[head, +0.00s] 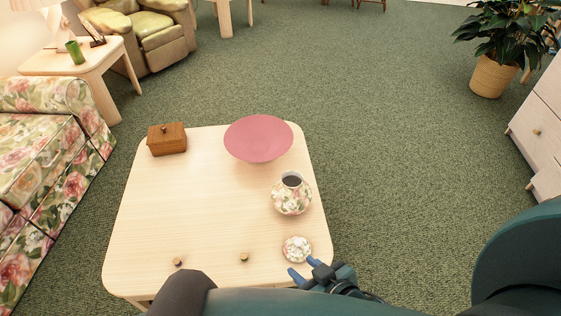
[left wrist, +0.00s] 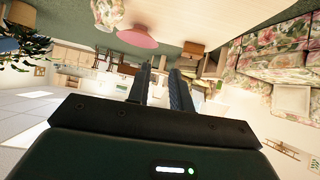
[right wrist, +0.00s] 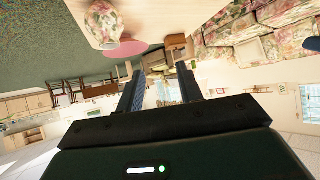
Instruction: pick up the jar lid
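The jar lid (head: 297,249), round, white and floral, lies on the wooden table (head: 200,215) near its front right corner. The matching floral jar (head: 291,198) stands behind it with its dark mouth uncovered. My right gripper (head: 302,272) is open and empty, its blue fingertips just in front of the lid and apart from it. In the right wrist view my right gripper (right wrist: 161,80) shows a clear gap, with the jar (right wrist: 103,24) beyond. My left gripper (left wrist: 160,80) shows only in the left wrist view, its fingers apart and empty. I cannot make out the lid in either wrist view.
A pink bowl (head: 259,138) and a wooden box (head: 167,139) stand at the table's back. Two small knobs (head: 244,257) show near its front edge. A floral sofa (head: 45,160) is at left. Green carpet (head: 410,150) is open to the right.

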